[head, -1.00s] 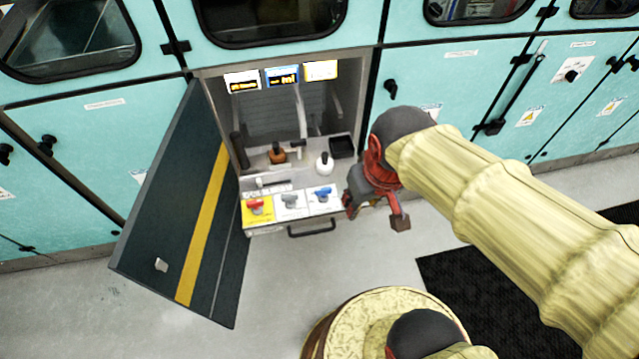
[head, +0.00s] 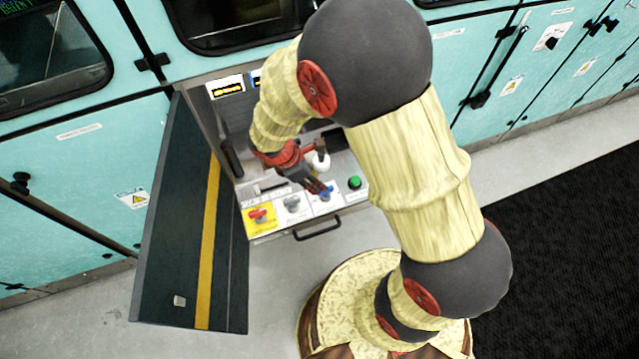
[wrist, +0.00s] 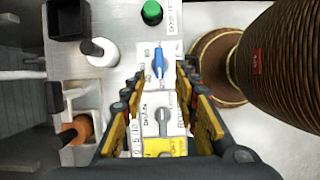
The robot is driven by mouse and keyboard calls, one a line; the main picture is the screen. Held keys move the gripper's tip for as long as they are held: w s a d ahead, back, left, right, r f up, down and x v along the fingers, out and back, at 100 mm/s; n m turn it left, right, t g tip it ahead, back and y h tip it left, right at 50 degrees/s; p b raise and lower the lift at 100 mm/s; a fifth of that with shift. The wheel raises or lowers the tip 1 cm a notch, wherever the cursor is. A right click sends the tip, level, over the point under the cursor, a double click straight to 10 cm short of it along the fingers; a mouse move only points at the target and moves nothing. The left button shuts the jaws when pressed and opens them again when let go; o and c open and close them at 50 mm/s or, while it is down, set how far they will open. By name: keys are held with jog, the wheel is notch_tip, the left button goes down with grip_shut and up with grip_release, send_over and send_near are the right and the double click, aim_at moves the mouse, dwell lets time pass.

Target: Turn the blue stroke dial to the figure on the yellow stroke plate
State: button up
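The blue dial (head: 326,193) is on a white label at the right of the row of dials, partly covered by my gripper (head: 316,187). In the wrist view the blue dial (wrist: 158,64) shows clearly, its handle nearly upright in the picture. My gripper (wrist: 162,85) is open and empty, its fingers either side of the view towards the dial; contact cannot be told. A yellow panel (head: 260,226) lies under the red dial at the left. The yellow-framed plate at the top right of the cabinet is hidden behind my arm, so its figure cannot be read.
A grey dial (wrist: 163,118) sits beside the blue one, a green button (wrist: 152,12) on its other side. The open cabinet door (head: 180,240) is at the left; a handle (head: 318,229) juts out below.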

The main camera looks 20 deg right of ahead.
aim_at(325, 193)
jog(key=shift+b+x, duration=1.5)
jog(key=shift+x, duration=2.45)
jog(key=shift+w+a, duration=0.1)
jog(key=shift+c, duration=1.4)
grip_shut()
